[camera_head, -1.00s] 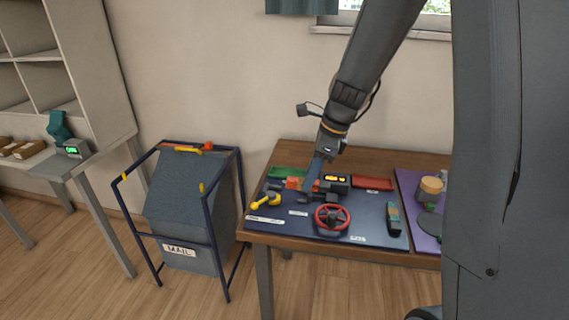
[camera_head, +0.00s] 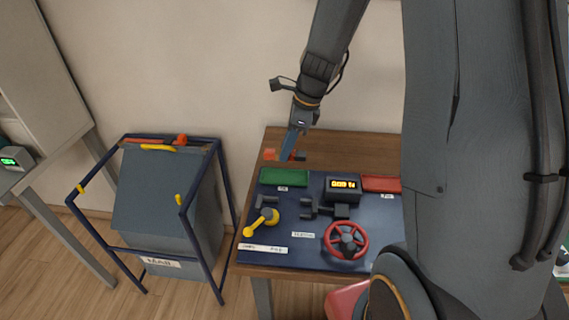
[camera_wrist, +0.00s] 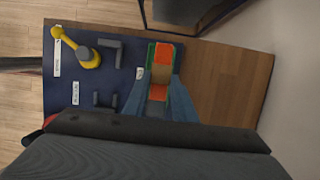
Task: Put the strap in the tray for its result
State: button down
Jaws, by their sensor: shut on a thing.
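An orange strap (camera_head: 270,154) is held in my gripper (camera_head: 292,152), which is shut on it. It is above the table's back part, near the green tray (camera_head: 284,176). The strap (camera_wrist: 163,54) also shows in the wrist view, sticking out past my fingertips (camera_wrist: 159,84), with a tan part at its middle. There it overlaps the green tray (camera_wrist: 151,51), whose rim shows around it. The red tray (camera_head: 381,184) lies at the right of the tester's display (camera_head: 343,185), which is lit yellow; its digits are hard to read. I see no strap in the grey clamp jaws (camera_head: 312,207).
The blue mat (camera_head: 290,232) carries a yellow lever (camera_head: 262,222) and a red handwheel (camera_head: 346,240). A grey mail bin (camera_head: 160,200) in a blue frame stands left of the table. Bare wood (camera_head: 350,148) lies behind the mat. My arm hides the table's right side.

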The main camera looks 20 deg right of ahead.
jog(key=shift+f, duration=2.9)
jog(key=shift+f, duration=0.2)
jog(key=shift+f, duration=0.35)
jog(key=shift+f, duration=0.1)
jog(key=c, duration=1.5)
grip_release()
jog(key=shift+o, duration=0.2)
